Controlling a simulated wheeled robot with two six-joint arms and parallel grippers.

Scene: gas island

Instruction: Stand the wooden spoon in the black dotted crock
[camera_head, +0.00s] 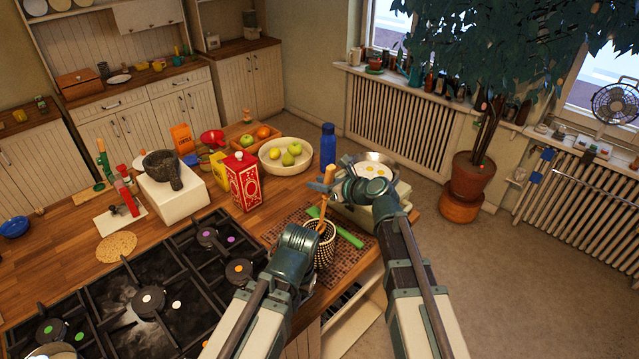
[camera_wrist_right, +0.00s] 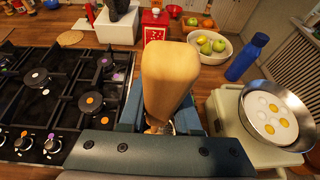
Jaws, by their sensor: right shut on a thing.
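The wooden spoon (camera_head: 323,211) is upright, slightly tilted, in the head view. My right gripper (camera_head: 328,185) is shut on it near its upper part. In the right wrist view the spoon (camera_wrist_right: 166,75) looms large between the fingers of the right gripper (camera_wrist_right: 160,125). The black dotted crock (camera_head: 325,252) stands on a brown mat, directly below the spoon. The spoon's lower end meets the crock's mouth in the picture; I cannot tell how deep it is. My left gripper (camera_head: 304,238) is beside the crock and covers its left part; its fingers are hidden.
A green strip (camera_head: 345,232) lies on the mat behind the crock. The gas hob (camera_head: 150,290) is at left. A red box (camera_head: 242,182), a fruit bowl (camera_head: 287,156) and a blue bottle (camera_head: 328,146) stand behind. A pan with eggs (camera_head: 372,168) is at right.

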